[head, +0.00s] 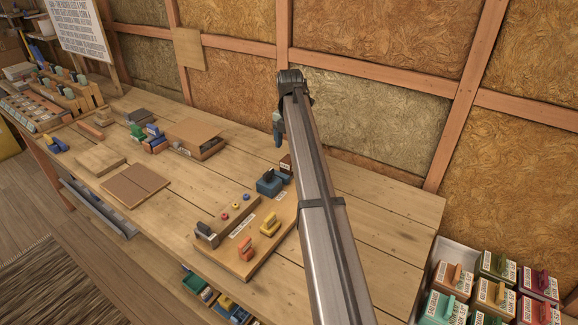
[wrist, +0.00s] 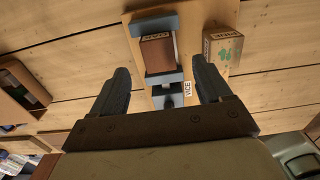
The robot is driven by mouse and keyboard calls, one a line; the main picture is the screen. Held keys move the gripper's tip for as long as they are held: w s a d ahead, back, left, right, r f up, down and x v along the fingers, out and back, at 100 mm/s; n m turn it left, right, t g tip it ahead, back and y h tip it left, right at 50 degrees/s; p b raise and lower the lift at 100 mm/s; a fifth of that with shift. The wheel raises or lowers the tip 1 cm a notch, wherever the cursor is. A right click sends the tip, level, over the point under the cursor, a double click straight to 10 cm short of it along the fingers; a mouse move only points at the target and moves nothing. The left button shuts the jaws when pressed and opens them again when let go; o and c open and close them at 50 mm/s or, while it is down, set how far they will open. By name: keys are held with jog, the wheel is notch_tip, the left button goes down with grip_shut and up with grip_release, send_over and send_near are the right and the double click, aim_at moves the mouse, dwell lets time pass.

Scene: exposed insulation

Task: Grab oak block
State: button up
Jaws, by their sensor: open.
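In the wrist view a reddish-brown block (wrist: 157,55) with a small label sits between the jaws of a blue-grey vice (wrist: 153,25). A lighter wooden block (wrist: 222,52) with a green mark stands just right of the vice. In the head view my gripper (head: 278,137) hangs above the vice (head: 270,182) and the brown block (head: 286,164). The lighter block is not visible there.
The vice is on a wooden board (head: 232,262) with yellow (head: 270,223) and orange (head: 246,248) pieces on the workbench (head: 190,220). A shallow wooden box (head: 195,138) stands farther left. Labelled coloured boxes (head: 498,268) sit at the right. The bench's right end is mostly clear.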

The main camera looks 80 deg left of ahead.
aim_at(289, 159)
jog(key=shift+s+f, duration=0.15)
jog(key=shift+f, duration=3.6)
jog(key=shift+c, duration=0.2)
jog(key=c, duration=1)
